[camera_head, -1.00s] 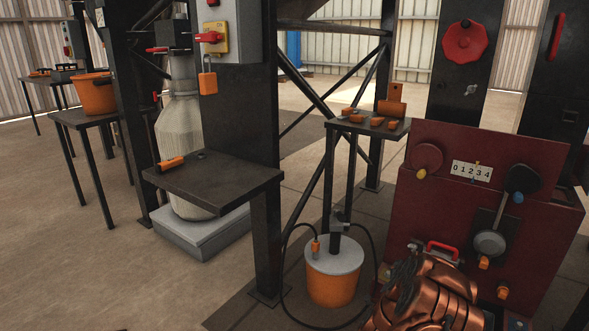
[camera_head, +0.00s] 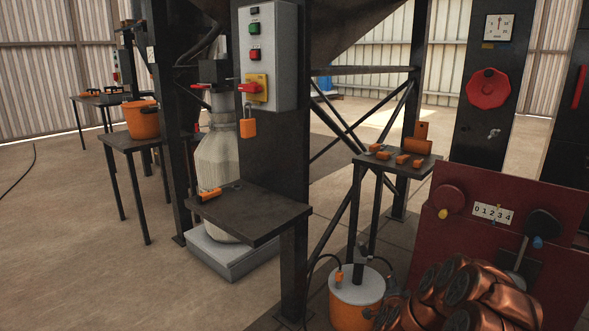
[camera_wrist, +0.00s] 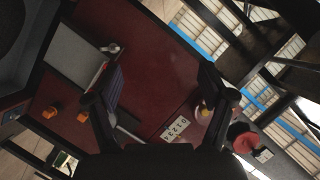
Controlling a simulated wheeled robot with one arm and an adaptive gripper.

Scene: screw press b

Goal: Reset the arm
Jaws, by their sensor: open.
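My gripper (camera_wrist: 161,72) shows in the wrist view as two dark fingers spread wide with nothing between them. Behind them is the dark red panel (camera_wrist: 150,50), seen tilted. The white number plate (camera_wrist: 177,129) is near the right finger. In the head view, my copper-coloured arm (camera_head: 470,293) is folded at the bottom right, in front of the red panel (camera_head: 455,235); my gripper cannot be made out there.
A dark table (camera_head: 250,212) with an orange-handled tool stands in the middle. An orange bucket (camera_head: 355,315) with a grey lid is left of my arm. A small shelf (camera_head: 400,165) holds orange parts. Open floor lies at the left.

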